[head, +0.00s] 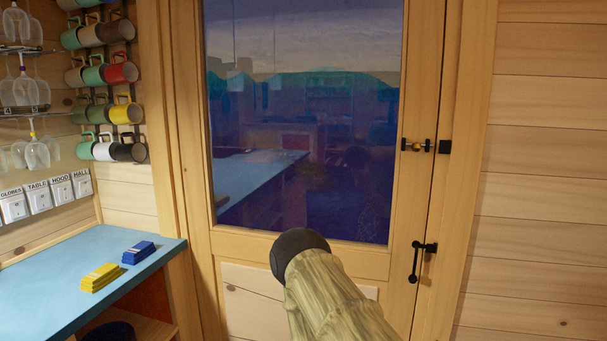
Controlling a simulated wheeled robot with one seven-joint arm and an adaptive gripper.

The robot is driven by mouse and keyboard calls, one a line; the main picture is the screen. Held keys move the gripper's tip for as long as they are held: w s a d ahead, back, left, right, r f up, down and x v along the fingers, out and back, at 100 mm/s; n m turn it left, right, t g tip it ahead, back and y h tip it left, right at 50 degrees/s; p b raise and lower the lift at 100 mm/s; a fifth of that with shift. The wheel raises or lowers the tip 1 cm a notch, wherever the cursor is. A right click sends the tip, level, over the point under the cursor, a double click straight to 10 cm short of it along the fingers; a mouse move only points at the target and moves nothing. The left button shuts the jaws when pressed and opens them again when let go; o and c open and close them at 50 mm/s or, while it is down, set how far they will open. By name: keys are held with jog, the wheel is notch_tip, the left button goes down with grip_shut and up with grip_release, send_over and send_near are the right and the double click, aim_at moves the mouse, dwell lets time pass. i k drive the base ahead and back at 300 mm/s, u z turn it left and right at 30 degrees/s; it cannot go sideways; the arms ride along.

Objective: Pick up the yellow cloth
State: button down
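A yellow folded cloth (100,277) lies as a small stack on the blue countertop (60,262) at the lower left of the head view. A blue folded cloth (138,252) lies just behind it to the right, close to the counter's right edge. My arm rises from the bottom centre in front of the door, with a dark rounded end to the right of the counter and apart from the cloths. No gripper fingers show, so I cannot see their state.
A wooden door (425,200) with a large window and black latches fills the middle. Mugs (103,75) hang on the left wall, beside hanging glasses (25,90). Labelled switches (38,198) sit above the counter. Shelving is under the counter. Plank wall is at right.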

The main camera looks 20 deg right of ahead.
aim_at(108, 272)
jog(key=k, duration=0.6)
jog(key=u, duration=0.65)
jog(key=i, duration=0.5)
jog(key=u, duration=0.6)
jog(key=i, duration=0.7)
jog(key=z, duration=0.05)
